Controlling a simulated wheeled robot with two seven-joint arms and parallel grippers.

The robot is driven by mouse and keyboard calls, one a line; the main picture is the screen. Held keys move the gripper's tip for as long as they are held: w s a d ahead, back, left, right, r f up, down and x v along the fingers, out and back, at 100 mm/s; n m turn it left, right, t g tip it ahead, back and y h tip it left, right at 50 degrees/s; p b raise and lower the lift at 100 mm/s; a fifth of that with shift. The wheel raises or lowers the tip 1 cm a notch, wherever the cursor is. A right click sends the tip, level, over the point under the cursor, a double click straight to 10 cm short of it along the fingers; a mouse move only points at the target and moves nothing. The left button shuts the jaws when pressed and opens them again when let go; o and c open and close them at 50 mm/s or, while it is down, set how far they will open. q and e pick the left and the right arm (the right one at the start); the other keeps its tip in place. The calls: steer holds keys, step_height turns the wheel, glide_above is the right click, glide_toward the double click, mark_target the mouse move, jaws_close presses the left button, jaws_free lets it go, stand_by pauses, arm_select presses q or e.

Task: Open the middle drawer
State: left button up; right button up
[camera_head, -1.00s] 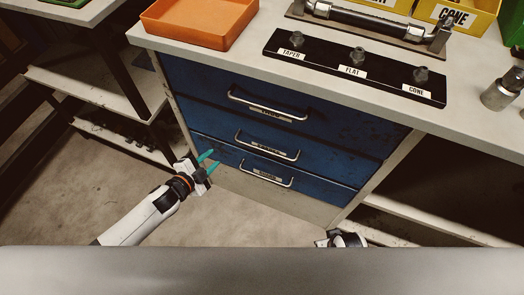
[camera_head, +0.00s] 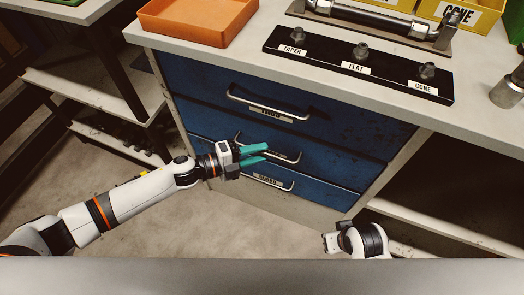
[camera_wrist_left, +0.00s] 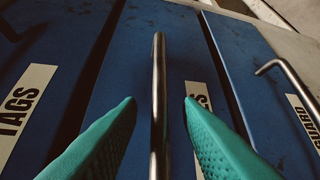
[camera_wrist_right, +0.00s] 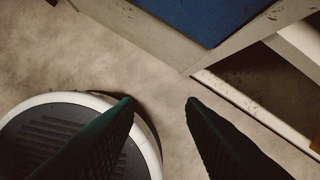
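The blue cabinet has three drawers with metal bar handles. The middle drawer (camera_head: 325,156) is closed, and its handle (camera_head: 290,158) is partly hidden behind my left gripper in the head view. My left gripper (camera_head: 266,154) is open at this handle. In the left wrist view the middle handle (camera_wrist_left: 158,90) runs between the two teal fingers of the left gripper (camera_wrist_left: 160,110), with gaps on both sides. My right gripper (camera_wrist_right: 160,103) is open and empty above the floor in the right wrist view; its fingers are not clear in the head view.
The top drawer (camera_head: 360,120) and bottom drawer (camera_head: 312,187) are closed, with handles above and below. The worktop carries an orange tray (camera_head: 155,28) and a black fitting rack (camera_head: 300,60). Open floor (camera_head: 190,228) lies before the cabinet. An open shelf bay is at right.

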arm_select(q)
steer(key=shift+x, duration=0.9)
arm_select(e)
steer(key=shift+r, duration=0.6)
arm_select(q)
steer(key=shift+c, duration=0.3)
jaws_close()
arm_select(e)
steer(key=shift+f, duration=0.15)
steer(key=shift+d, duration=0.1)
